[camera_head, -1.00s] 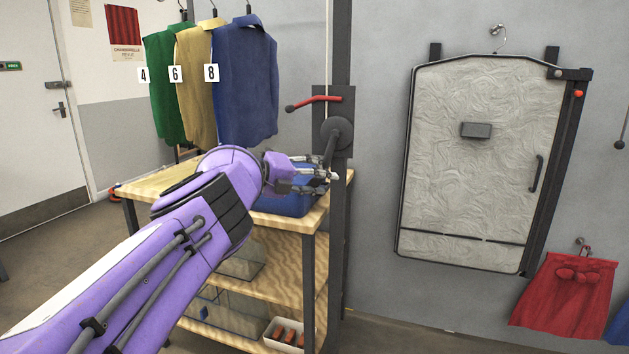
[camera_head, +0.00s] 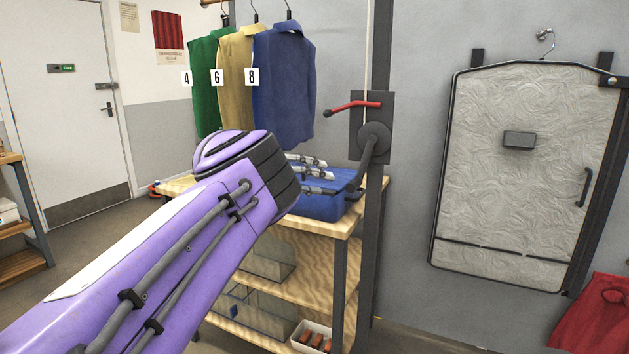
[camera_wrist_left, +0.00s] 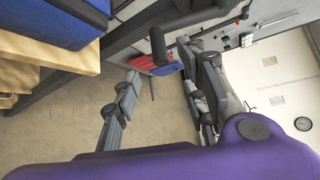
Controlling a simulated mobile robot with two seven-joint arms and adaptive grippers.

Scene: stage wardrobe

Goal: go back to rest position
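My left arm, purple with grey cables, comes in from the left in the head view. Its gripper (camera_head: 328,175) is partly hidden behind the forearm. The fingers point right, over the blue case on the workbench and just left of the crank handle (camera_head: 366,166). In the left wrist view the two fingers of the gripper (camera_wrist_left: 160,95) stand apart with nothing held between them. The dark crank grip (camera_wrist_left: 158,46) shows beyond them, apart from the fingers as far as I can tell. My right gripper is not in view.
The wooden workbench (camera_head: 340,222) carries the blue case (camera_head: 318,207). A dark post with a winch (camera_head: 373,130) and red lever (camera_head: 352,104) stands beside it. Green, tan and blue garments (camera_head: 284,85) hang behind. Floor at left is open.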

